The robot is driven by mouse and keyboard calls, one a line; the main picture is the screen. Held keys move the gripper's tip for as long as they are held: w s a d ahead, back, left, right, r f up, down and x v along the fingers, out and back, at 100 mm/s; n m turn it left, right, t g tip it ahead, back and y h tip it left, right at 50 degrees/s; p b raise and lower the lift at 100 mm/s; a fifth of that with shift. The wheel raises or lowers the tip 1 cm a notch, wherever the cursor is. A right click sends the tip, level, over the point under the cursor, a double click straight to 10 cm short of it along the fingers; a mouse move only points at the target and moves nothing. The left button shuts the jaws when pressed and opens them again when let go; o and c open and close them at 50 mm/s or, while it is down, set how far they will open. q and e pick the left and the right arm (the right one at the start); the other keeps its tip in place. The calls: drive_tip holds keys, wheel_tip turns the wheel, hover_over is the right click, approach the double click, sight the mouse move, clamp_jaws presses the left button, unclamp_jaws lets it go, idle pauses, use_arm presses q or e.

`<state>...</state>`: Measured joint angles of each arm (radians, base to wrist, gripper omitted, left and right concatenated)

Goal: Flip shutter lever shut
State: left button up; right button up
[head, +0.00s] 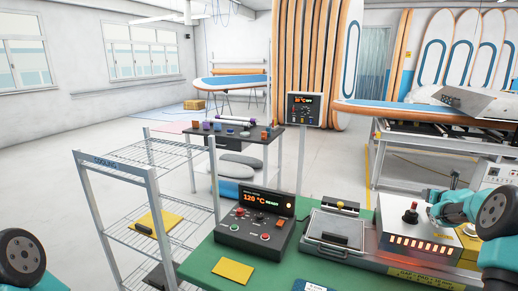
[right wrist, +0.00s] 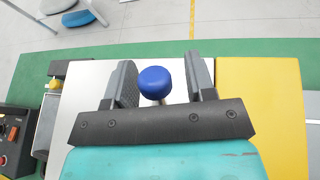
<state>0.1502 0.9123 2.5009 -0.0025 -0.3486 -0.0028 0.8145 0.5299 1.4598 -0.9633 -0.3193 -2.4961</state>
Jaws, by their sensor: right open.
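A blue round knob (right wrist: 155,81) on a short pale stem stands between the two dark fingers of my right gripper (right wrist: 160,85) in the right wrist view. It looks like the shutter lever's end. Gaps show on both sides of the knob, so the fingers are open around it. In the head view my right gripper (head: 429,212) is at the top right of a pale metal heater box (head: 388,222) with glowing orange slots; the blue knob is hidden there. My left gripper is out of frame.
A control box (head: 255,222) reading 120 °C READY and a flat press plate (head: 335,228) stand left of the heater on the green bench (head: 200,265). A yellow pad (head: 233,271) lies in front. A wire rack (head: 125,205) stands at left.

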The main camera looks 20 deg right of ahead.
drive_tip(key=shift+c, duration=0.2)
clamp_jaws()
idle(1.5)
